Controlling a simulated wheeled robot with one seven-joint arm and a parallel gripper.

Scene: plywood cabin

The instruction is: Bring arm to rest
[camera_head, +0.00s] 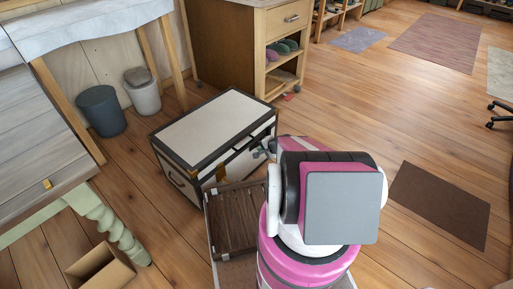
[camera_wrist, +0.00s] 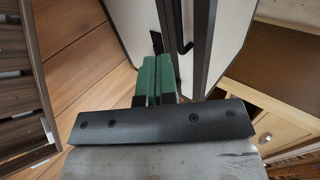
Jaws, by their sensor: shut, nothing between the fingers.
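My gripper (camera_wrist: 157,80) shows in the wrist view with its green fingertips together and nothing between them. It points at the side of a cream trunk with dark edging. In the head view the trunk (camera_head: 220,125) stands closed on the floor, and my pink and white arm is in front of its right end. Most of my gripper is hidden behind my arm there. Dark trunk edging and a handle (camera_wrist: 184,35) lie just beyond the fingertips in the wrist view. I cannot tell whether the fingertips touch the trunk.
A dark slatted crate (camera_head: 232,222) sits beside my arm, in front of the trunk. A wooden cabinet (camera_head: 240,45) stands behind the trunk. Two bins (camera_head: 102,110) and a table with a green leg (camera_head: 115,228) are at left. Open floor with a brown mat (camera_head: 440,203) lies at right.

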